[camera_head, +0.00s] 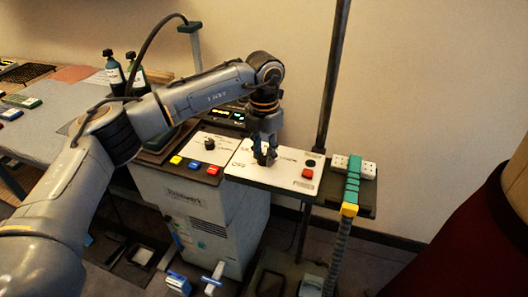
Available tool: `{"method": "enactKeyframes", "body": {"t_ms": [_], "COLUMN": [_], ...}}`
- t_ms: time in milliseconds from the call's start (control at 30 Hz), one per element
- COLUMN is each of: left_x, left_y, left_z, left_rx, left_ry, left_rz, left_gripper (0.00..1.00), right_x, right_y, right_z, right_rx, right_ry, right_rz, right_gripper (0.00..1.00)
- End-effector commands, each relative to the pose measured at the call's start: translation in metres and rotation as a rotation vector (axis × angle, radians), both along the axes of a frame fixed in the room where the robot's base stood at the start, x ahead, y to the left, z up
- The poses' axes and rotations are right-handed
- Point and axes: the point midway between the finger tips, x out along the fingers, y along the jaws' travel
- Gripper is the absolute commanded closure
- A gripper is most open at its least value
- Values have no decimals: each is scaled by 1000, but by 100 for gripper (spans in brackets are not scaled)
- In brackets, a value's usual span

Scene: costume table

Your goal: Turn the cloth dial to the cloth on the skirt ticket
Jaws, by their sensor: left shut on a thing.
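My left gripper (265,158) reaches down from above onto a white panel (243,160) and is shut on the dial there. The gripper fingers hide the dial, so its pointer direction cannot be seen. Small dark lettering surrounds it; "OFF" shows at the lower left, and a partly covered word is to the right. I cannot make out a skirt ticket at this size. My right gripper is not in view.
A second panel to the left has a black knob (209,143) and yellow, blue and red buttons. A red button (308,173) sits right of the dial. A dark upright pole (333,80) stands close behind. A power strip (362,168) lies at the right.

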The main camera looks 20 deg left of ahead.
Motion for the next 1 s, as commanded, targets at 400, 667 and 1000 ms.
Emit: {"method": "enactKeyframes", "body": {"t_ms": [400,667,1000], "left_x": [0,1,1], "left_y": [0,0,0], "left_z": [0,21,92], "left_rx": [0,-2,-1], "left_ry": [-1,-5,-5], "left_rz": [2,2,2], "left_gripper": [46,46,46], "right_x": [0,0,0], "right_y": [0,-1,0], "right_z": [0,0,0], "right_rx": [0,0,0], "right_ry": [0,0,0], "right_rz": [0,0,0], "right_gripper": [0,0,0]}}
